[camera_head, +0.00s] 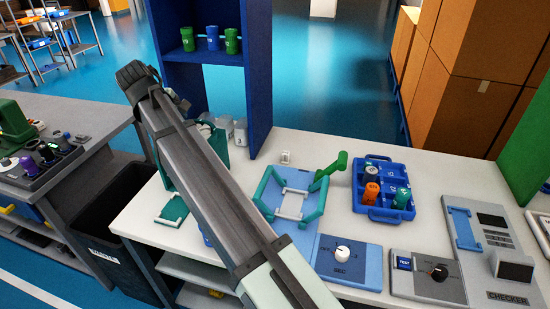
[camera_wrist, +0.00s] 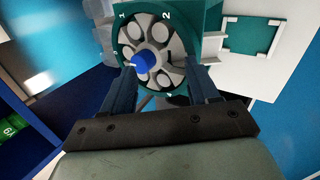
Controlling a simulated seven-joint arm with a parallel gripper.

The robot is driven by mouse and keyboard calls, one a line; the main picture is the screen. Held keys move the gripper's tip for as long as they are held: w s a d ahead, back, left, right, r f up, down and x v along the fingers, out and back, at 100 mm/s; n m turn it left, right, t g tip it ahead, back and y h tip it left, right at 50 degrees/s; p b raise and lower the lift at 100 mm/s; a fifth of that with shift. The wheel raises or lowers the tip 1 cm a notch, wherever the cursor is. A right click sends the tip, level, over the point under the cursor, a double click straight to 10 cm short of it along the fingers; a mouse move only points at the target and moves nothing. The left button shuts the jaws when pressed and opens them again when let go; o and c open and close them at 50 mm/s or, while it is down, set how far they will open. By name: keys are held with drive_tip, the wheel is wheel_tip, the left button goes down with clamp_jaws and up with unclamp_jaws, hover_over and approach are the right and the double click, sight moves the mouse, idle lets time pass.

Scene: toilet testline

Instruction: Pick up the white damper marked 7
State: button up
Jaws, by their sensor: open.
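No marking 7 can be read in either view. Small pale grey-white cylinders (camera_head: 240,131) stand on the bench by the blue shelf in the head view, partly hidden by my arm; I cannot tell whether one is the damper. In the wrist view, my gripper (camera_wrist: 161,76) is open, its two dark blue fingers apart. I see nothing held between the fingers.
A blue shelf (camera_head: 259,80) with green and blue cups rises behind the bench. To the right are a light-blue fixture (camera_head: 285,203), a blue tray (camera_head: 378,213) with coloured cylinders, and a checker (camera_head: 485,240). A black bin (camera_head: 110,250) stands left of the bench.

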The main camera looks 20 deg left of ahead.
drive_tip(key=w+d+r+h, duration=0.2)
drive_tip(key=w+d+r, duration=0.1)
drive_tip(key=w+d, duration=0.25)
drive_tip(key=g+y, duration=0.2)
drive_tip(key=g, duration=0.4)
hover_over(286, 153)
drive_tip(key=a, duration=0.1)
wheel_tip(286, 153, down, 15)
drive_tip(key=shift+m, duration=0.3)
drive_tip(key=f, duration=0.9)
drive_tip(key=shift+w+d, duration=0.1)
drive_tip(key=shift+w, duration=0.15)
drive_tip(key=f, duration=0.4)
drive_tip(key=shift+s+d, duration=0.2)
drive_tip(key=shift+d, duration=0.15)
drive_tip(key=shift+f, duration=0.55)
drive_tip(key=c, duration=1)
